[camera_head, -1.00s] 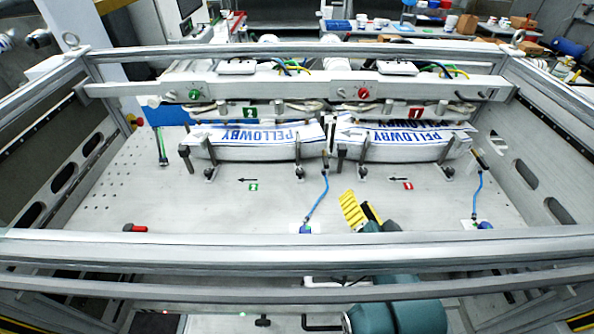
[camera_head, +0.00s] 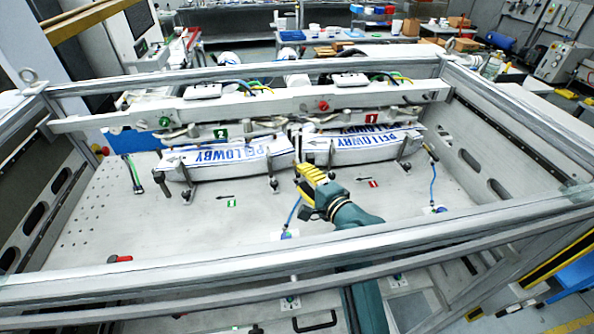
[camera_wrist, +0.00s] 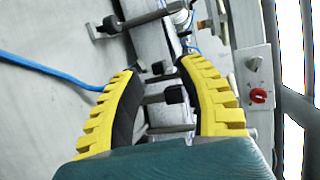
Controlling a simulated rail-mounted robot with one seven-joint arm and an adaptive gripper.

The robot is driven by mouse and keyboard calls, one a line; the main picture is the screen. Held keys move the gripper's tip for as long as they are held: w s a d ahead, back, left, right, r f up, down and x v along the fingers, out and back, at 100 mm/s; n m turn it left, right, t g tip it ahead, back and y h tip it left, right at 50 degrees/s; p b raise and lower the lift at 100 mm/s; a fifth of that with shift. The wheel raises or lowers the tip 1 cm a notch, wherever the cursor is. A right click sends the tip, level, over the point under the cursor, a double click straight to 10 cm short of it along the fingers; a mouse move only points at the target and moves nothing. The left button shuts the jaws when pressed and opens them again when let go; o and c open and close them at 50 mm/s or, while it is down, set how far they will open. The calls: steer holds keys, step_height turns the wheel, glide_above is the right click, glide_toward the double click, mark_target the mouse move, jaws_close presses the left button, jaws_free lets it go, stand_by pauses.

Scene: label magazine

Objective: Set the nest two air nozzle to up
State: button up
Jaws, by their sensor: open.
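The nest two air nozzle's blue hose (camera_head: 292,214) rises from a blue-based fitting (camera_head: 286,235) toward the right end of the left label stack (camera_head: 228,160), by the green 2 marks. The nozzle's upper end is hidden or too small to tell beside my gripper (camera_head: 307,182). My gripper is open, its yellow-backed fingers just right of the hose top. In the wrist view, a blue hose (camera_wrist: 50,73) runs in from the left and passes out of sight at the left finger. Dark clamp knobs and metal rods show between the fingers (camera_wrist: 155,72); I see nothing gripped.
The right label stack (camera_head: 362,146) stands behind my gripper, and another blue hose (camera_head: 432,188) is at right. A rail with a red knob (camera_head: 323,106) crosses above the stacks. The frame's front bar (camera_head: 180,262) lies below my arm. The left plate is mostly clear.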

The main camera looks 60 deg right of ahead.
mark_target(297, 173)
steer(key=shift+x, duration=1.55)
steer(key=shift+o, duration=0.2)
jaws_close()
steer(key=shift+f, duration=0.1)
